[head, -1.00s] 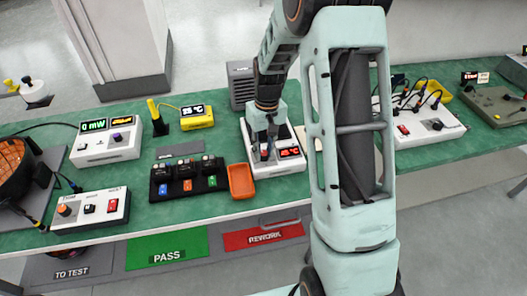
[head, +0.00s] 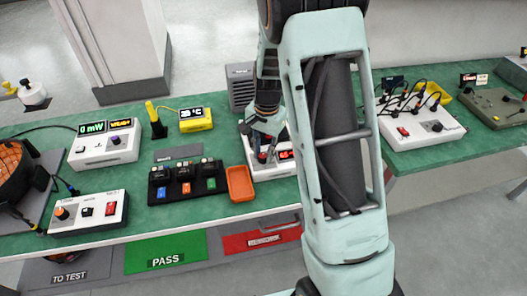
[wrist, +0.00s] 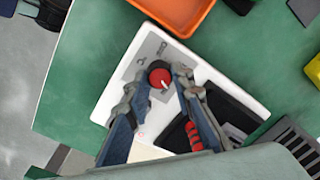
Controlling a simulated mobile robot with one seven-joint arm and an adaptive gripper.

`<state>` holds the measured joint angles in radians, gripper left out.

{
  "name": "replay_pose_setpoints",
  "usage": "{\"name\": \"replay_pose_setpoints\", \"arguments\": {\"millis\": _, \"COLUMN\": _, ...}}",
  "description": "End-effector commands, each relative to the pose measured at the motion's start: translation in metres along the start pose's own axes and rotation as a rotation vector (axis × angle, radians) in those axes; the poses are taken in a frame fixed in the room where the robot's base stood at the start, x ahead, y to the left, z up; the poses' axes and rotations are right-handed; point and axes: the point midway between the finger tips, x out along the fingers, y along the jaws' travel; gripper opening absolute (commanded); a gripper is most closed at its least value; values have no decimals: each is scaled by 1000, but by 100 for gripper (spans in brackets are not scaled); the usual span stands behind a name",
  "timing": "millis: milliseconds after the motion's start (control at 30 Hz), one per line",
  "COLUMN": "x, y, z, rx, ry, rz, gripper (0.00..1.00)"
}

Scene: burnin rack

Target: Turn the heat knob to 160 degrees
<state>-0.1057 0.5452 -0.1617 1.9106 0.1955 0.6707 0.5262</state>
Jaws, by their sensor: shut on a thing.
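The heat knob, a red round knob with a pale pointer line (wrist: 159,77), stands on the grey panel of a white device (wrist: 112,95) in the wrist view. My gripper (wrist: 161,84) is shut on the knob, with one finger on each side of it. The printed marks around the knob are too small to read. In the head view my gripper (head: 267,150) reaches down onto the white device (head: 268,175).
An orange tray (head: 240,184) stands just left of the device. A black rack (head: 160,190) with several small modules is further left. A grey ribbed box (head: 240,86) stands behind.

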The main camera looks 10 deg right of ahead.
Motion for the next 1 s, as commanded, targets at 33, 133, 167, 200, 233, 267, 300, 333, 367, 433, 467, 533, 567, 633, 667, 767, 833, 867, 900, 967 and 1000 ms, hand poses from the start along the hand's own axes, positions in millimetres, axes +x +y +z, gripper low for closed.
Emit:
{"name": "replay_pose_setpoints", "arguments": {"millis": 33, "x": -2, "y": -1, "z": 0, "rx": 36, "ry": 3, "rz": -1, "gripper": 0}}
{"name": "replay_pose_setpoints", "arguments": {"millis": 133, "x": -2, "y": 0, "z": 0, "rx": 110, "ry": 8, "rz": -1, "gripper": 0}}
{"name": "replay_pose_setpoints", "arguments": {"millis": 167, "x": -2, "y": -1, "z": 0, "rx": 129, "ry": 9, "rz": -1, "gripper": 0}}
{"name": "replay_pose_setpoints", "arguments": {"millis": 200, "x": -2, "y": -1, "z": 0, "rx": 154, "ry": 10, "rz": -2, "gripper": 0}}
{"name": "replay_pose_setpoints", "arguments": {"millis": 233, "x": -2, "y": -1, "z": 0, "rx": 173, "ry": 11, "rz": -2, "gripper": 0}}
{"name": "replay_pose_setpoints", "arguments": {"millis": 267, "x": -2, "y": 0, "z": 0, "rx": 189, "ry": 12, "rz": -2, "gripper": 0}}
{"name": "replay_pose_setpoints", "arguments": {"millis": 300, "x": -2, "y": 0, "z": 0, "rx": 211, "ry": 12, "rz": -2, "gripper": 0}}
{"name": "replay_pose_setpoints", "arguments": {"millis": 333, "x": -2, "y": 0, "z": 0, "rx": 224, "ry": 13, "rz": -2, "gripper": 0}}
{"name": "replay_pose_setpoints", "arguments": {"millis": 367, "x": -1, "y": 0, "z": 0, "rx": 238, "ry": 13, "rz": -2, "gripper": 0}}
{"name": "replay_pose_setpoints", "arguments": {"millis": 433, "x": -1, "y": 0, "z": 0, "rx": 262, "ry": 14, "rz": -2, "gripper": 0}}
{"name": "replay_pose_setpoints", "arguments": {"millis": 467, "x": -1, "y": 0, "z": 0, "rx": 272, "ry": 15, "rz": -2, "gripper": 0}}
{"name": "replay_pose_setpoints", "arguments": {"millis": 533, "x": -1, "y": 0, "z": 0, "rx": 288, "ry": 16, "rz": -1, "gripper": 0}}
{"name": "replay_pose_setpoints", "arguments": {"millis": 567, "x": -1, "y": 0, "z": 0, "rx": 294, "ry": 16, "rz": -1, "gripper": 0}}
{"name": "replay_pose_setpoints", "arguments": {"millis": 633, "x": -1, "y": 0, "z": 0, "rx": 306, "ry": 16, "rz": -1, "gripper": 0}}
{"name": "replay_pose_setpoints", "arguments": {"millis": 667, "x": -1, "y": 0, "z": 0, "rx": 309, "ry": 17, "rz": -1, "gripper": 0}}
{"name": "replay_pose_setpoints", "arguments": {"millis": 767, "x": -1, "y": 0, "z": 0, "rx": 316, "ry": 17, "rz": -1, "gripper": 0}}
{"name": "replay_pose_setpoints", "arguments": {"millis": 833, "x": -1, "y": 0, "z": 0, "rx": 317, "ry": 17, "rz": -2, "gripper": 0}}
{"name": "replay_pose_setpoints", "arguments": {"millis": 867, "x": -1, "y": 0, "z": 0, "rx": 317, "ry": 17, "rz": -2, "gripper": 0}}
{"name": "replay_pose_setpoints", "arguments": {"millis": 900, "x": -1, "y": 0, "z": 0, "rx": 317, "ry": 17, "rz": -2, "gripper": 0}}
{"name": "replay_pose_setpoints", "arguments": {"millis": 967, "x": -1, "y": 0, "z": 0, "rx": 317, "ry": 17, "rz": -2, "gripper": 0}}
{"name": "replay_pose_setpoints", "arguments": {"millis": 1000, "x": -1, "y": 0, "z": 0, "rx": 317, "ry": 17, "rz": -2, "gripper": 0}}
